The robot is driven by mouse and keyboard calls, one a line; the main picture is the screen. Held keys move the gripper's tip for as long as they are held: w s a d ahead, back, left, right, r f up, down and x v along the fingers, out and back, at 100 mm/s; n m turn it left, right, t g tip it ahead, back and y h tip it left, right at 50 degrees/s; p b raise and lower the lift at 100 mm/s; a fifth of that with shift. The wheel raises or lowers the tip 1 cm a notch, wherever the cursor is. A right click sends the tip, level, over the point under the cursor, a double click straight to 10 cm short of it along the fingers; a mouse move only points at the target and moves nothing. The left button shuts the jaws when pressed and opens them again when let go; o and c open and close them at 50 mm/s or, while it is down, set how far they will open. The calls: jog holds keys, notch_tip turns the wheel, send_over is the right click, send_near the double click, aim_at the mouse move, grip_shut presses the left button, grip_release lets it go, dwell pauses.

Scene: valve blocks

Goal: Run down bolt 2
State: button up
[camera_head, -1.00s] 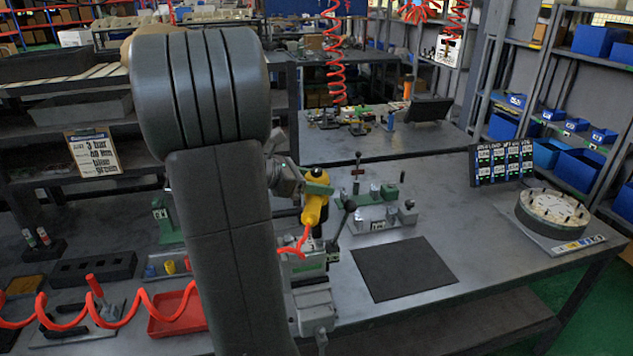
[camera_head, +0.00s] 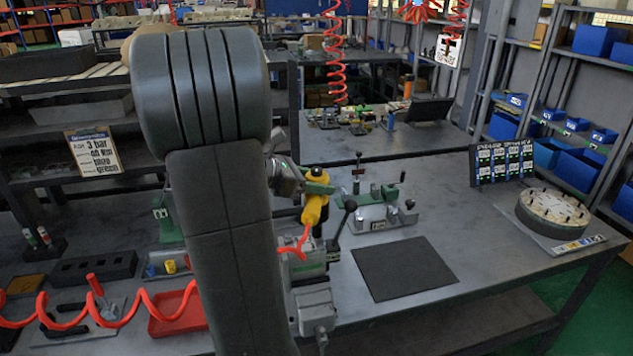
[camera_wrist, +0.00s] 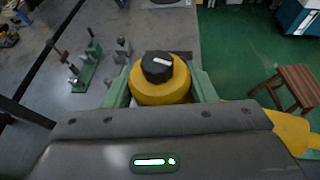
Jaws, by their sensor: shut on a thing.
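My gripper (camera_head: 318,184) is shut on a yellow power driver (camera_head: 313,212), which hangs upright with a red coiled hose leading from it. In the wrist view the driver's black cap with a white mark (camera_wrist: 157,67) sits between the green fingers of my gripper (camera_wrist: 160,88). Below the driver stands a grey clamping fixture (camera_head: 315,298) with a black-knobbed lever (camera_head: 341,228) beside the driver. The driver's lower end is over this fixture. The block, bolt 2 and the driver's tip are too small or hidden to make out, so I cannot tell whether they touch.
A second fixture with green parts (camera_head: 383,210) stands behind. A dark mat (camera_head: 403,269) lies to the right. A round dial-like stand (camera_head: 552,210) and a sign board (camera_head: 502,162) are at the far right. A red tray (camera_head: 178,316) and red coiled hose (camera_head: 150,305) lie left.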

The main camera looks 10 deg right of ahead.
jog(key=shift+r, duration=0.25)
